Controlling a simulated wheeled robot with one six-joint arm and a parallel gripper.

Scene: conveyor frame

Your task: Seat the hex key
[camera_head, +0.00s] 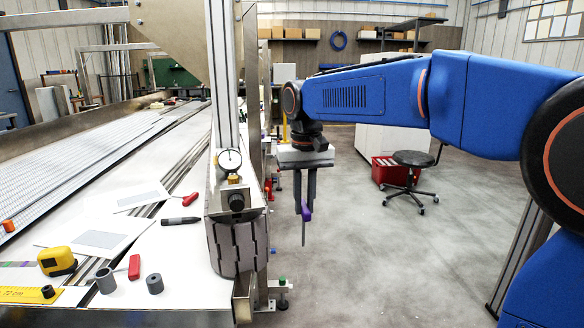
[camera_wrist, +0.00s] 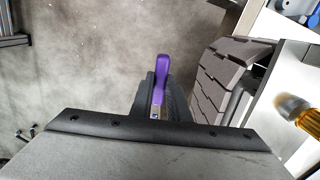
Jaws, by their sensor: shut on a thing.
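The hex key has a purple handle (camera_head: 306,213) and a thin grey shaft (camera_head: 304,234) that points straight down. My gripper (camera_head: 305,200) is shut on it and holds it in the air to the right of the conveyor frame (camera_head: 241,296), apart from it. In the wrist view the purple handle (camera_wrist: 162,78) sticks out between the dark fingers of my gripper (camera_wrist: 158,98); the shaft is mostly hidden there. I cannot make out a socket that fits the key.
The conveyor end with its grey slatted belt (camera_head: 236,246) stands left of my gripper. A dial gauge (camera_head: 230,160) sits above a black knob (camera_head: 237,202). Tools and papers lie on the bench at left. A stool (camera_head: 413,158) and red crate (camera_head: 390,171) stand behind; the floor is otherwise clear.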

